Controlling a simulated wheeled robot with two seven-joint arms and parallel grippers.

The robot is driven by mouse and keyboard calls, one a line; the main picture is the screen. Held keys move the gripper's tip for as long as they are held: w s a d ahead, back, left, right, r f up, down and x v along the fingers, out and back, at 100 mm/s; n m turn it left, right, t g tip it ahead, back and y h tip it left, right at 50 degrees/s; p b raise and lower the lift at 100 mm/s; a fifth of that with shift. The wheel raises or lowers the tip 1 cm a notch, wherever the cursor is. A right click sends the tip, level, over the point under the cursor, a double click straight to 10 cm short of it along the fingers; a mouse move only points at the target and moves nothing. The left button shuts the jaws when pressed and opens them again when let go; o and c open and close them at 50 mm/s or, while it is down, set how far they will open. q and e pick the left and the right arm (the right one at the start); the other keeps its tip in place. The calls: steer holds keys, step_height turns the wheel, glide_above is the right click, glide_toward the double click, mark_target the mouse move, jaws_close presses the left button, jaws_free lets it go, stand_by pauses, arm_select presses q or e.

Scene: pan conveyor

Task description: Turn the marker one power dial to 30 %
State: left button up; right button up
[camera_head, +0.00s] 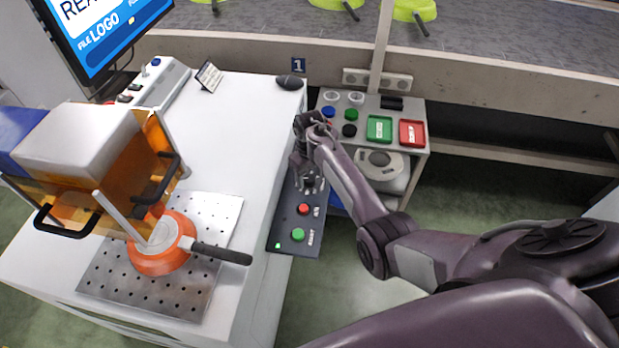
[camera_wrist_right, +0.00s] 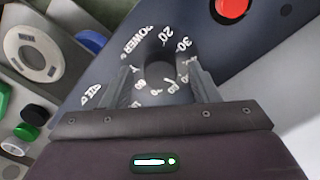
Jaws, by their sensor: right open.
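The power dial (camera_wrist_right: 160,48) is a dark round knob in the right wrist view, ringed by white numbers, with "20" and "30" readable on its far side. The dial's exact setting is not clear. My right gripper (camera_wrist_right: 161,82) is open, its two fingers on either side of the dial. I cannot tell whether they touch it. In the head view the right gripper (camera_head: 310,184) is over the upper part of the dark control panel (camera_head: 287,228) and hides the dial. My left gripper is out of view.
The panel carries a red button (camera_head: 304,209) and a green button (camera_head: 298,234). To the left, an orange pan (camera_head: 150,262) sits on a perforated plate (camera_head: 222,213) beside the orange-windowed marker housing (camera_head: 100,125). A grey cart (camera_head: 418,160) with trays stands right of the gripper.

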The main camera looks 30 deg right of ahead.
steer(key=shift+c, duration=0.3)
steer(key=c, duration=0.9)
steer(key=shift+r+n+p, duration=0.2)
steer(key=shift+n+p, duration=0.7)
steer(key=shift+n, duration=0.3)
steer(key=shift+n+p, duration=0.45)
steer(key=shift+n, duration=0.45)
steer(key=n+p, duration=0.1)
steer(key=n, duration=0.3)
steer(key=shift+f, duration=0.1)
steer(key=n, duration=0.5)
steer(key=shift+f+n, duration=0.1)
steer(key=shift+n, duration=0.3)
